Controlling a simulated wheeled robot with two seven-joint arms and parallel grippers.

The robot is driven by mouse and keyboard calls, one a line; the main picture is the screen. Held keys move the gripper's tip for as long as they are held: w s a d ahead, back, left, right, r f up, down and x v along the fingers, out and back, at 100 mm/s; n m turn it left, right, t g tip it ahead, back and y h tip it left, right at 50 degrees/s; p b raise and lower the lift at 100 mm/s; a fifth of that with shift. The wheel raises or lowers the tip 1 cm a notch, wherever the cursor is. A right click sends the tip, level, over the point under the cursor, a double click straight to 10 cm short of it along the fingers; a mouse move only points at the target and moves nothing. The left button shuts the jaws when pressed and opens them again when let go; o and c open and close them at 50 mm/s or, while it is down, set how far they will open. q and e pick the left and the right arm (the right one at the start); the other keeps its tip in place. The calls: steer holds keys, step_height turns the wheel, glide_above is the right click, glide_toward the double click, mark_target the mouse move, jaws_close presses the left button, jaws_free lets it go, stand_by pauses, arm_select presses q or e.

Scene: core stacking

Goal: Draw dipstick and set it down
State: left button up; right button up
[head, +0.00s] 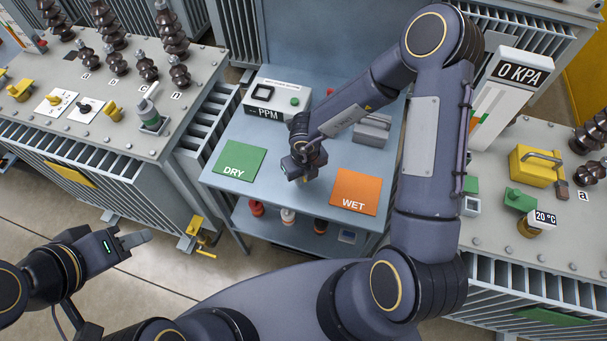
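I cannot pick out the dipstick with certainty. My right gripper (300,174) reaches down over the blue-grey table, between the green DRY mat (240,161) and the orange WET mat (355,192). A small yellowish spot shows by its fingertips, too small to identify. Whether its fingers are open or shut is unclear. My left gripper (143,237) is at the lower left, over the floor in front of the left transformer (140,160), away from the table. Its fingers are seen side-on, with nothing visible in them.
A PPM meter box (277,97) and a grey handled block (372,130) stand at the back of the table (290,205). A yellow valve (200,232) juts from the left transformer. A right transformer (540,250) carries a 0 KPA gauge (525,72) and a yellow handled box (536,166).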

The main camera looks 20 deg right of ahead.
steer(key=shift+s+f+t+b, duration=0.15)
steer(key=shift+f+t+b, duration=0.4)
steer(key=shift+b, duration=1.45)
steer(key=o, duration=0.7)
steer(key=shift+s, duration=0.15)
steer(key=shift+c, duration=0.2)
steer(key=shift+f, duration=0.1)
step_height(320, 180, up, 8)
steer(key=s+p, duration=0.1)
steer(key=p, duration=0.1)
steer(key=shift+d, duration=0.35)
